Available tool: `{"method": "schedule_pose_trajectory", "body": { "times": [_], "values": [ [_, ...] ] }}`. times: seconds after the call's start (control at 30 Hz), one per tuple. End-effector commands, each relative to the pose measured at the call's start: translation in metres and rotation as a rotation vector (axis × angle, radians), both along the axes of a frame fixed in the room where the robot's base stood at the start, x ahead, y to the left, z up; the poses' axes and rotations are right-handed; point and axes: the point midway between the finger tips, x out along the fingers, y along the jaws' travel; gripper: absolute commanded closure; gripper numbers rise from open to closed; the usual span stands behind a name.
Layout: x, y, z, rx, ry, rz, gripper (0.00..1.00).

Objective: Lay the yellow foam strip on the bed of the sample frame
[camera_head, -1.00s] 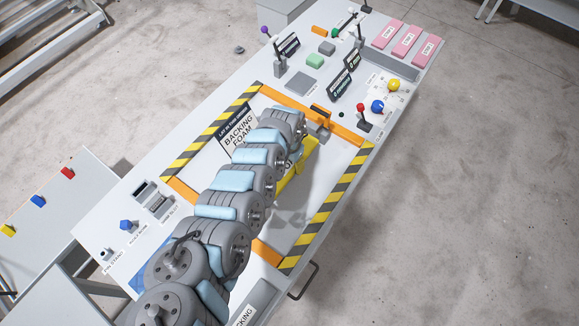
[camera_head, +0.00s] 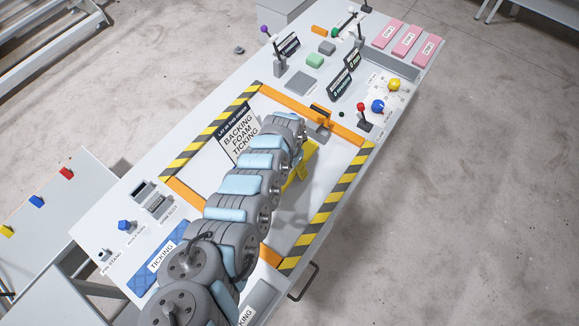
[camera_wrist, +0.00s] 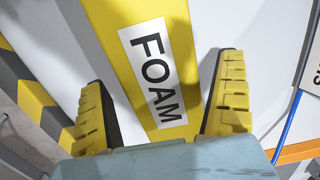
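The yellow foam strip (camera_wrist: 116,45) carries a white FOAM label in the wrist view. It runs between the two fingers of my gripper (camera_wrist: 164,70), which are spread apart, with a gap between the strip and the right finger. In the head view a patch of yellow (camera_head: 298,174) shows beside my arm, over the bed; the arm hides the rest, so I cannot tell strip from fingers there. The bed (camera_head: 318,190) of the sample frame is pale, between orange bars (camera_head: 343,132) and yellow-black striped sides (camera_head: 323,222). Whether the strip touches the bed is unclear.
A sign (camera_head: 238,135) lists BACKING, FOAM, TICKING at the frame's left side. A blue TICKING piece (camera_head: 152,270) lies at the near left. Levers, knobs (camera_head: 377,106) and pink blocks (camera_head: 407,40) stand at the far end. My arm crosses the frame.

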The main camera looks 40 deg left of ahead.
Motion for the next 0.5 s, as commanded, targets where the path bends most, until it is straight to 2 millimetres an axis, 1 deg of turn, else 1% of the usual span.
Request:
{"method": "schedule_pose_trajectory", "body": {
  "times": [0.13,0.27,0.37,0.5],
  "values": [
    [0.0,0.0,0.001,0.0,0.0,0.0,0.0],
    [-0.001,0.001,0.008,0.0,0.0,0.002,0.0],
    [0.0,0.0,0.018,-0.002,0.0,0.001,0.0],
    [-0.001,0.001,0.035,0.0,-0.001,0.001,0.0]
  ]
}}
